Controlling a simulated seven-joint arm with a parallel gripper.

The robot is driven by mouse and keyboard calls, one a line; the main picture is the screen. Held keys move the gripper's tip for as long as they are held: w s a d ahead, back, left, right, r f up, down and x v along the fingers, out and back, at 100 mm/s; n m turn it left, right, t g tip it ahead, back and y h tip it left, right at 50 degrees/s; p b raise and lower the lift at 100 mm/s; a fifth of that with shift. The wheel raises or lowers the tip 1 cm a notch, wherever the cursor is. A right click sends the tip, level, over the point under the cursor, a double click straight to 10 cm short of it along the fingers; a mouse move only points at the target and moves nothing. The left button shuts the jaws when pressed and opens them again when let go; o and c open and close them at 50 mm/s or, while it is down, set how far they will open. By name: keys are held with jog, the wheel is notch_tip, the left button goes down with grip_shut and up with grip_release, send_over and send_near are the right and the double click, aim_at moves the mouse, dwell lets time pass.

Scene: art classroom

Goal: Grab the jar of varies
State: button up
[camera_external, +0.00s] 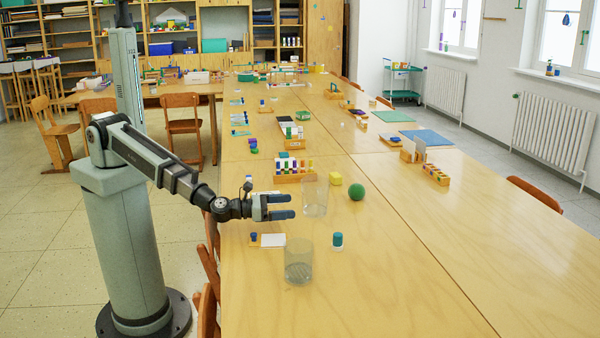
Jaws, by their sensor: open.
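My gripper (288,206) is open above the left side of the long wooden table, its fingers pointing right. A clear, empty-looking glass container (316,198) stands just right of the fingertips; I cannot tell whether they touch. A second clear glass container (299,263) stands nearer the camera, below the gripper in the picture. A small jar with a teal lid (337,241) stands upright to its right, apart from the gripper. No label is readable, so I cannot tell which one is the jar of varies.
A green ball (356,192) and a yellow block (335,179) lie behind the small jar. A wooden rack of coloured bottles (295,175) stands further back. A white card (273,240) with a small blue item (253,238) lies left. The table's near right is clear.

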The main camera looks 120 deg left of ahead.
jog(key=w+a+r+n+g, duration=0.1)
jog(key=w+r+n+g, duration=0.1)
jog(key=w+r+n, duration=0.6)
jog(key=w+r+n+g, duration=0.15)
jog(key=w+r, duration=0.45)
jog(key=r, duration=0.6)
jog(key=n+g+h, duration=0.6)
jog(key=n+h, duration=0.6)
jog(key=h, duration=0.3)
send_near(298, 256)
jog(key=s+a+r, duration=0.1)
jog(key=s+a, duration=0.2)
jog(key=shift+a+x, duration=0.2)
jog(key=shift+x, duration=2.1)
jog(key=shift+a+x, duration=0.15)
jog(key=shift+x, duration=2.15)
jog(key=shift+a+x, duration=0.2)
jog(key=shift+x, duration=2.05)
jog(key=shift+s+f, duration=0.15)
jog(key=shift+f, duration=0.05)
